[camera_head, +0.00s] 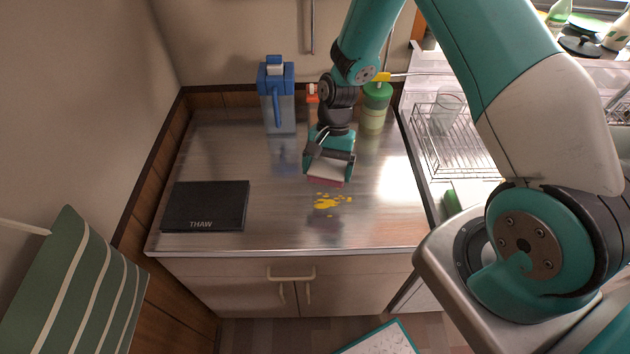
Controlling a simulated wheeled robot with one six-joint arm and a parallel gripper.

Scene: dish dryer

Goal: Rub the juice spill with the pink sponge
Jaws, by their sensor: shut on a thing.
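The juice spill (328,201) is a patch of yellow splotches on the steel counter, near its front middle. My gripper (328,170) points down just behind the spill. It is shut on the pink sponge (326,181), whose pink lower edge and pale upper part show between the fingers. The sponge is above and just behind the spill in the picture. I cannot tell whether it touches the counter.
A black THAW board (205,206) lies at the left of the steel counter (270,225). A blue-lidded jug (277,95), an orange-capped bottle (312,100) and a green-lidded container (375,108) stand at the back. A wire dish rack (455,150) stands at the right.

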